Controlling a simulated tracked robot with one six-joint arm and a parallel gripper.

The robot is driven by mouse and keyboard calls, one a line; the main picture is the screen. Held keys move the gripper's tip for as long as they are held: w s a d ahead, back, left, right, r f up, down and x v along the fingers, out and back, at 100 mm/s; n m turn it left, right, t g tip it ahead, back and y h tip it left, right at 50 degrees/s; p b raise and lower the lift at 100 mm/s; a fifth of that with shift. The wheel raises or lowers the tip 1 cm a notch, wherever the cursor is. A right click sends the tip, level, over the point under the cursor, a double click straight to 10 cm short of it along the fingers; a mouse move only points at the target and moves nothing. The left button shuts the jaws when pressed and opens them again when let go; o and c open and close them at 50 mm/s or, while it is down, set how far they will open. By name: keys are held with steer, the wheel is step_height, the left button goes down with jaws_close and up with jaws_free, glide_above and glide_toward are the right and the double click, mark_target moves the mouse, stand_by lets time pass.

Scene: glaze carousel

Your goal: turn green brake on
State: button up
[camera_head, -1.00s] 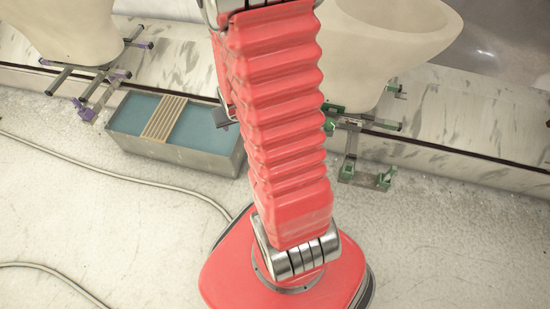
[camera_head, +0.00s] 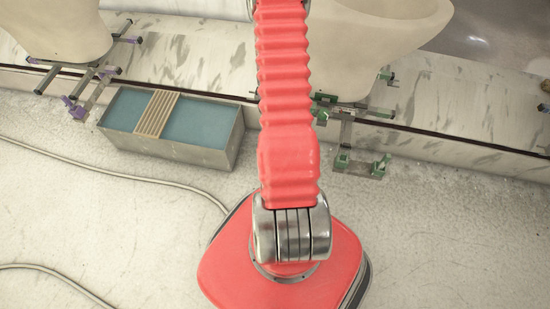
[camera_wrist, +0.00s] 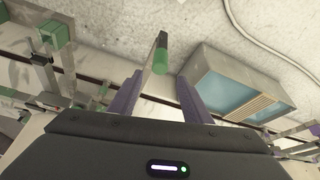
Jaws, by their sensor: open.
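In the wrist view, a slim lever with a green grip (camera_wrist: 161,57) lies between and just beyond the fingertips of my gripper (camera_wrist: 158,76). It looks like the green brake. My gripper is open, with one dark purple finger on each side, and I see no clear contact. The green-fitted metal frame (camera_wrist: 58,37) is at the left of that view. In the head view this frame (camera_head: 358,165) stands under the right pale vessel (camera_head: 385,35). My arm hides the gripper and the lever there.
A metal trough (camera_head: 190,148) of blue liquid with a slatted piece across it stands left of my arm; it also shows in the wrist view (camera_wrist: 190,92). A purple-fitted frame (camera_head: 75,108) and another pale vessel (camera_head: 55,30) are farther left. A hose (camera_head: 130,178) crosses the floor.

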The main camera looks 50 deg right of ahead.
steer(key=shift+f, duration=0.25)
steer(key=shift+x, duration=6.75)
steer(key=shift+s, duration=0.1)
jaws_close()
steer(key=shift+a, duration=0.1)
